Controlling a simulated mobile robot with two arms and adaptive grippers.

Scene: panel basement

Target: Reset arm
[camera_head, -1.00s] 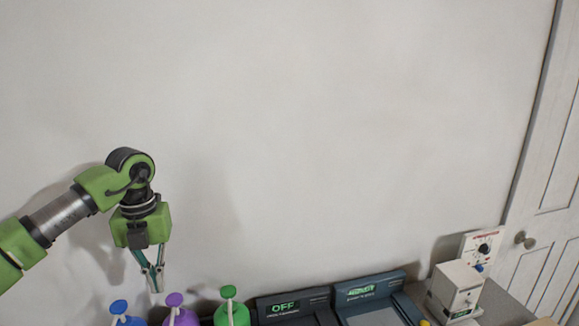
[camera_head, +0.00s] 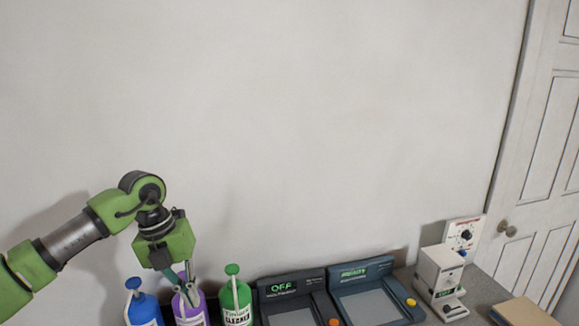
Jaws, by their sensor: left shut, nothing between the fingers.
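My left gripper (camera_head: 187,288) comes in from the left on a green arm and points down. It is shut and holds nothing. Its fingers are in front of the top of a purple bottle (camera_head: 190,312), hiding part of it; I cannot tell whether they touch. My right gripper is not in view.
A blue bottle (camera_head: 142,308) and a green cleaner bottle (camera_head: 236,302) flank the purple one. To the right are a panel reading OFF (camera_head: 283,289), a second panel (camera_head: 367,297), a white box device (camera_head: 440,279), a dial panel (camera_head: 463,236) and a door (camera_head: 541,150). The wall space above is clear.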

